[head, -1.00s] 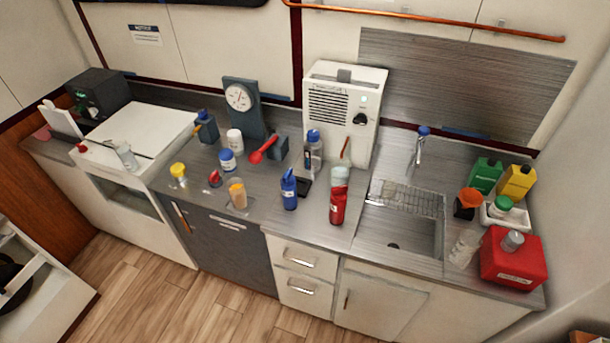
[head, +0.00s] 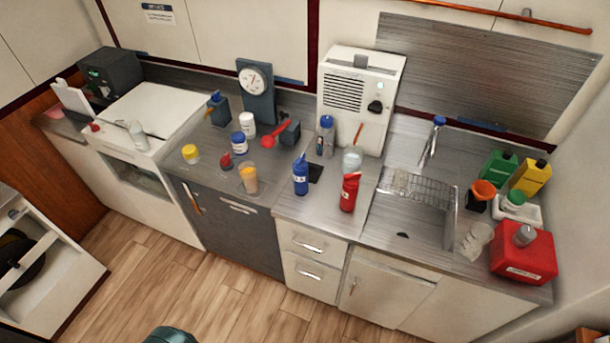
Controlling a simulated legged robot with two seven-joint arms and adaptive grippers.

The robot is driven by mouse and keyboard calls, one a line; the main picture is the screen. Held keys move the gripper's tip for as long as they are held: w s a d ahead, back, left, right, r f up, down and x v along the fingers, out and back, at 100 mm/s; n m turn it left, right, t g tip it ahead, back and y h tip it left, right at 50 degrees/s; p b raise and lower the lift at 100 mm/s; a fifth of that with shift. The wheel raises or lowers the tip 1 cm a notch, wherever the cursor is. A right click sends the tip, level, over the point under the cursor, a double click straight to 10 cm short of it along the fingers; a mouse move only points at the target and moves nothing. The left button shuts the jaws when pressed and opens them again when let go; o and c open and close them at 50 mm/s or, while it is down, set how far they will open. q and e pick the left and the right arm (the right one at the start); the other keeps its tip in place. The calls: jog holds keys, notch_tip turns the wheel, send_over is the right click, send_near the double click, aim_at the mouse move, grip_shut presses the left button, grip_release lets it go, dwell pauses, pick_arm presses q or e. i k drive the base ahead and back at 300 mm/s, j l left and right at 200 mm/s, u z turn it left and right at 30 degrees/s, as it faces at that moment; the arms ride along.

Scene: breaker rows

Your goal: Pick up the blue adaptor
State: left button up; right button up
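I cannot tell for sure which item is the blue adaptor. A bright blue bottle-like item (head: 301,176) stands upright on the counter (head: 325,207), left of a red bottle (head: 349,192). A dark blue blocky item (head: 219,110) stands farther back on the left, with a small orange-yellow part at its side. A dark blue-grey block (head: 290,132) sits beside a red spoon-like item (head: 272,139). Neither of my grippers shows in the head view, and nothing on the counter is being touched.
The sink (head: 408,222) with a wire rack lies to the right. A white machine (head: 357,95) and a dial gauge (head: 256,88) stand at the back. A red canister (head: 523,258) and several bottles crowd the right end.

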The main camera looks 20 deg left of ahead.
aim_at(300, 178)
jog(key=i+j, duration=0.1)
jog(key=j, duration=0.25)
jog(key=i+j, duration=0.1)
jog(key=j, duration=0.25)
jog(key=i+j, duration=0.1)
jog(key=j, duration=0.6)
jog(key=i, duration=0.05)
